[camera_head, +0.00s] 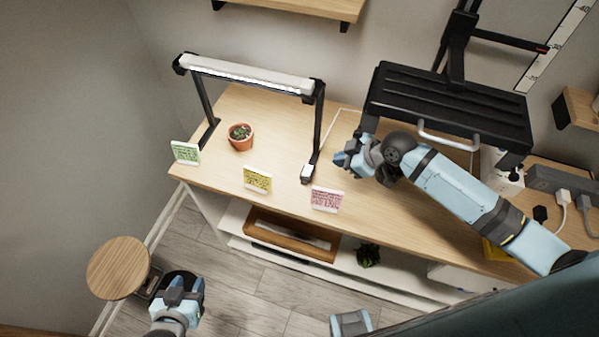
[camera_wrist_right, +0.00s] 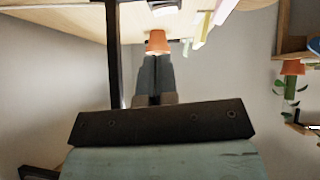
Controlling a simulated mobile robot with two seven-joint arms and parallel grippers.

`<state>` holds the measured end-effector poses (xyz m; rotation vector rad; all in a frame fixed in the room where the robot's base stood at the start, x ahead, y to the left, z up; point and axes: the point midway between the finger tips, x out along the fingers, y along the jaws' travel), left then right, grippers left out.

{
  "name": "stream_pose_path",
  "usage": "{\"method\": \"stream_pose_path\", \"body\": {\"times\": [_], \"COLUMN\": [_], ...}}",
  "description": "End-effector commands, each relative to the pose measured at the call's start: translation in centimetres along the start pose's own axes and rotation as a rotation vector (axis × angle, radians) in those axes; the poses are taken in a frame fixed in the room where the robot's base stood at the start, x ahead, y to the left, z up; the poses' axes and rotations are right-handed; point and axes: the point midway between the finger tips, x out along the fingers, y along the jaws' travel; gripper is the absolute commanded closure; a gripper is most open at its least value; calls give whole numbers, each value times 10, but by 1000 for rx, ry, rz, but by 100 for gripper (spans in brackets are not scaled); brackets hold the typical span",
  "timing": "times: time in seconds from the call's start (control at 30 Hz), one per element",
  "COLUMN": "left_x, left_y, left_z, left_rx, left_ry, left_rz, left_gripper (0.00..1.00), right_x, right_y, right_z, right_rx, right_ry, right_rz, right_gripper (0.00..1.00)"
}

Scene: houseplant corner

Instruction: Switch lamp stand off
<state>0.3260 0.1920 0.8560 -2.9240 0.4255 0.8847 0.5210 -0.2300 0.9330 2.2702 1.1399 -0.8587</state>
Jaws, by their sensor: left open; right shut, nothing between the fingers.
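The lamp stand (camera_head: 247,76) has a white light bar on two black legs over the wooden desk, and its strip looks bright. A small white switch block (camera_head: 307,172) sits at the foot of its right leg. My right gripper (camera_head: 340,160) is shut and empty, just to the right of that foot, apart from it in the head view. In the right wrist view its closed fingers (camera_wrist_right: 155,75) show beside a black leg (camera_wrist_right: 113,50). My left gripper (camera_head: 186,287) is open and empty, low at the left over the floor.
A potted cactus (camera_head: 240,142) stands between the lamp legs. Green (camera_head: 185,153), yellow (camera_head: 257,180) and pink (camera_head: 326,199) note cards line the front edge. A black rack (camera_head: 450,100) stands behind my right arm. A round wooden stool (camera_head: 118,267) is near my left gripper.

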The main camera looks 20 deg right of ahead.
Motion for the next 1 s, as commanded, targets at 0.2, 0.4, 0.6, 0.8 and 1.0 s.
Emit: {"method": "stream_pose_path", "body": {"times": [0.2, 0.4, 0.6, 0.8, 1.0], "left_x": [1, 1, 0, -1, -3], "left_y": [0, -1, -2, -3, -3], "left_z": [-3, -4, -2, -3, -6], "left_rx": [1, 2, 3, 3, 4], "left_ry": [9, 10, 5, 0, 1], "left_rz": [1, -1, -4, -5, -5], "left_gripper": [57, 57, 57, 57, 57], "right_x": [-4, -4, 7, 41, 75], "right_y": [4, 3, 4, 3, 4], "right_z": [2, 2, 1, 0, 1], "right_rx": [-2, -2, 1, 3, 2], "right_ry": [0, 0, 1, 1, 0], "right_rz": [6, 5, 5, 4, 4], "right_gripper": [100, 100, 100, 100, 100]}}
